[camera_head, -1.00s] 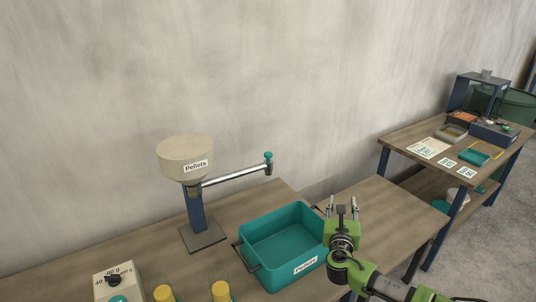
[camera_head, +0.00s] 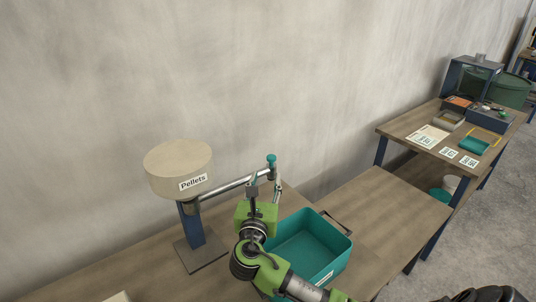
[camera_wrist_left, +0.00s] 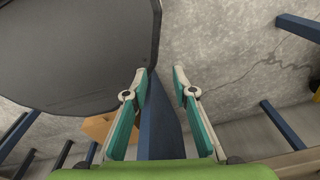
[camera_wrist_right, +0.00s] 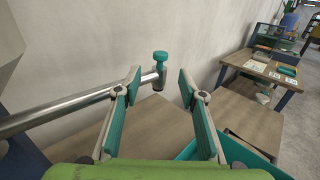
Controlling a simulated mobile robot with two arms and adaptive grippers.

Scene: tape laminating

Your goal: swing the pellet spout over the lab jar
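The pellet spout is a grey metal tube (camera_head: 226,188) reaching right from the beige hopper (camera_head: 178,170) labelled Pellets, with a teal knob (camera_head: 271,160) at its tip. My right gripper (camera_head: 266,172) is open near the spout's tip in the head view. In the right wrist view the tube (camera_wrist_right: 60,115) and teal knob (camera_wrist_right: 160,58) show beyond and between the open fingers (camera_wrist_right: 158,82); contact cannot be told. My left gripper (camera_wrist_left: 161,80) is open and empty in the left wrist view, outside the head view. I see no lab jar.
A teal bin (camera_head: 335,250) stands on the workbench (camera_head: 375,210) beside my right arm. The hopper stands on a blue post (camera_head: 195,230). A second table (camera_head: 400,127) with cards and trays is at the right. A dark rounded panel (camera_wrist_left: 75,50) is near my left gripper.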

